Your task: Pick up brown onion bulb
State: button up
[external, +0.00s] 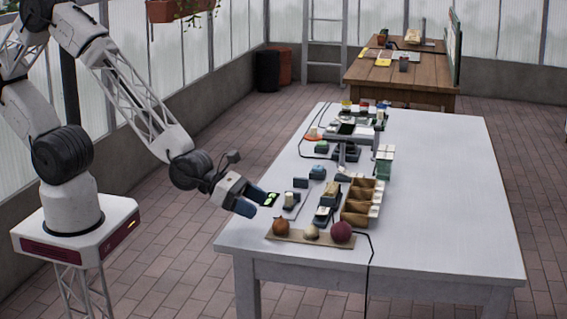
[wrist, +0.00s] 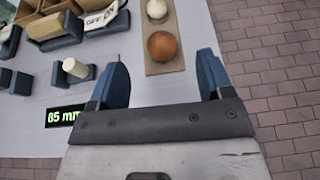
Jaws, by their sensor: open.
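The brown onion bulb (external: 280,227) sits at the left end of a tan board near the table's front edge. In the wrist view the onion (wrist: 162,46) is round and orange-brown, at the near end of the board. My gripper (external: 256,203) is open and empty, with blue fingers, above the table's front left edge, to the left of and above the onion. In the wrist view the fingertips (wrist: 163,60) spread to either side of the onion's line, and the onion appears beyond them, not touched.
On the tan board (external: 325,239), a pale bulb (external: 311,231) and a dark red bulb (external: 341,231) stand right of the onion. Compartment boxes (external: 357,203) and small blue holders stand behind. A green display (wrist: 64,115) lies near my gripper. A cable hangs over the front edge.

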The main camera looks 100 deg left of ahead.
aim_at(281, 217)
jog(key=shift+x, duration=1.25)
jog(key=shift+f, duration=0.1)
jog(key=shift+x, duration=2.55)
jog(key=c, duration=1)
